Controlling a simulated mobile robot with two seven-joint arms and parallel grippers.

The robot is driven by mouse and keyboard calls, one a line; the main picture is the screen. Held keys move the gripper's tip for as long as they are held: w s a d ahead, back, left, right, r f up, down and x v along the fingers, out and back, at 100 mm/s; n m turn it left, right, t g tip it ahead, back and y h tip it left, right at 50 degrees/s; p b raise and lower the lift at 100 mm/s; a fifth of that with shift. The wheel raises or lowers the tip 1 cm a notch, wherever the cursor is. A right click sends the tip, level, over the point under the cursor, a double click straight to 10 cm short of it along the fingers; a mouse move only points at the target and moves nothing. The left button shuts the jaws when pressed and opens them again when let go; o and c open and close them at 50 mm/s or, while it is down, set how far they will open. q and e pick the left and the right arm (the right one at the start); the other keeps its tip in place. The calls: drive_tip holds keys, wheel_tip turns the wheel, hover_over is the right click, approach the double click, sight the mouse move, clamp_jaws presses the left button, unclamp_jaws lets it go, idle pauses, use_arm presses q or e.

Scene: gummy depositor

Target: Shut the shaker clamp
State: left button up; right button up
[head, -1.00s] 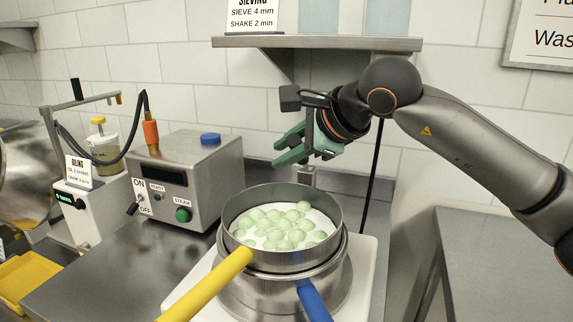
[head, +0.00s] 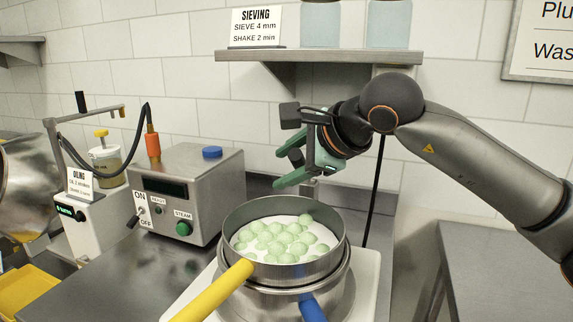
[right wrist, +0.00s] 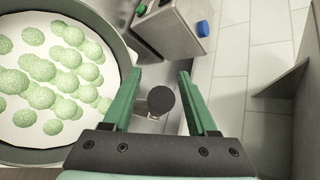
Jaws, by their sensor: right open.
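The shaker clamp shows as a small metal post (head: 309,188) behind the sieve stack in the head view, partly hidden. In the right wrist view its round black knob (right wrist: 160,100) lies between my finger pads, apart from both. My right gripper (head: 281,168) is open above and behind the sieve rim; its green fingers also show in the right wrist view (right wrist: 160,75). The upper sieve (head: 335,250) holds several green sugared gummies (head: 283,238) and has a yellow handle (head: 215,291). A lower pan with a blue handle (head: 311,308) sits under it.
The stack stands on a white shaker base (head: 366,290). A steel control box (head: 205,180) is to the left, with an oiling station (head: 85,215) beyond it. A wall shelf (head: 330,56) hangs above the gripper. A steel table (head: 510,260) stands at right.

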drive_tip(key=v, duration=1.2)
drive_tip(key=shift+s+r+b, duration=0.15)
drive_tip(key=shift+r+b, duration=0.05)
drive_tip(key=shift+b, duration=0.2)
drive_tip(key=shift+d, duration=0.1)
